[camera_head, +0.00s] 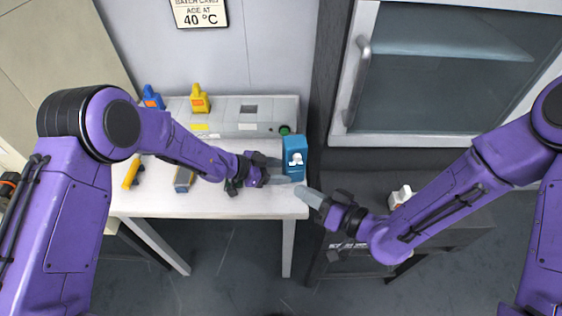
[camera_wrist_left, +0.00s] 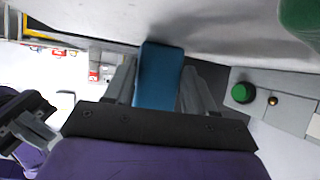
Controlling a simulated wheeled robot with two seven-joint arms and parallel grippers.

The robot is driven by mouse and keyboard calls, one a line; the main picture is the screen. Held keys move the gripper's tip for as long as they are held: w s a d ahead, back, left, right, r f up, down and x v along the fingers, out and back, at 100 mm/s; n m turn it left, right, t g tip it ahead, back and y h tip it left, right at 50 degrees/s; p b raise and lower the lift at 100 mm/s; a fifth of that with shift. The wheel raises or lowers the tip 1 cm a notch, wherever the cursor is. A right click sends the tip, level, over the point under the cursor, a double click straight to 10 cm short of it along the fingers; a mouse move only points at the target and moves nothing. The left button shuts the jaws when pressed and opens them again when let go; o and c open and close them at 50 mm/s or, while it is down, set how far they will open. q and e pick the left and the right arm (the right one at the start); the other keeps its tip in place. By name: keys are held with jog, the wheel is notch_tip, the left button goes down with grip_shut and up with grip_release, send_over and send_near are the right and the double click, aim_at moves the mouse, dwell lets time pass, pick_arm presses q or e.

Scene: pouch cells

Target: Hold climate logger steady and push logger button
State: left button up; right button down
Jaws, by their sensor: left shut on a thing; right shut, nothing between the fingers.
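The climate logger, a blue box (camera_head: 295,145) with a white marking on its face, stands upright at the right end of the white table. My left gripper (camera_head: 284,171) is shut on it from the left. In the left wrist view the blue logger (camera_wrist_left: 160,75) sits between the two grey fingers (camera_wrist_left: 158,88). My right gripper (camera_head: 309,196) is shut and empty, just in front of and below the logger, apart from it. It also shows at the left of the left wrist view (camera_wrist_left: 42,132). I cannot clearly make out the logger button.
A grey panel unit (camera_head: 250,112) with a green button (camera_head: 284,130) stands behind the logger. Blue (camera_head: 152,98) and yellow (camera_head: 200,100) items are at the back. A yellow tool (camera_head: 131,173) lies on the white table (camera_head: 215,207). An oven-like cabinet (camera_head: 450,75) stands at right.

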pick_arm(q)
jog(key=o, duration=0.9)
jog(key=v, duration=1.2)
